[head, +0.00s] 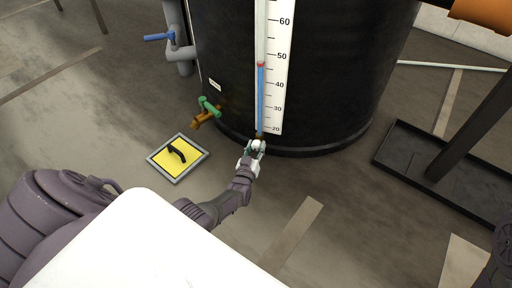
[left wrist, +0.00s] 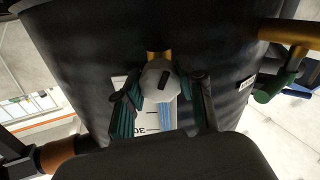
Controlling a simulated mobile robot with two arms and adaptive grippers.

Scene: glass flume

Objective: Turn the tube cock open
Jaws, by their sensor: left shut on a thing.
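The tube cock (left wrist: 158,80) is a pale grey faceted knob with a dark slot, on a brass fitting (left wrist: 159,56) at the end of the sight tube. In the left wrist view it sits between the fingers of my left gripper (left wrist: 160,92), which is shut on it. In the head view the left gripper (head: 255,148) covers most of the cock, at the foot of the tank. The sight tube (head: 261,95) shows blue liquid with a red mark on top, beside a white scale (head: 280,75). My right gripper is out of view.
The black tank (head: 340,70) stands behind the cock. To its left are a brass tap with a green handle (head: 209,106) and a grey pipe with a blue lever (head: 158,37). A yellow panel (head: 177,173) with a black handle lies on the floor. A black tray (head: 405,160) is at right.

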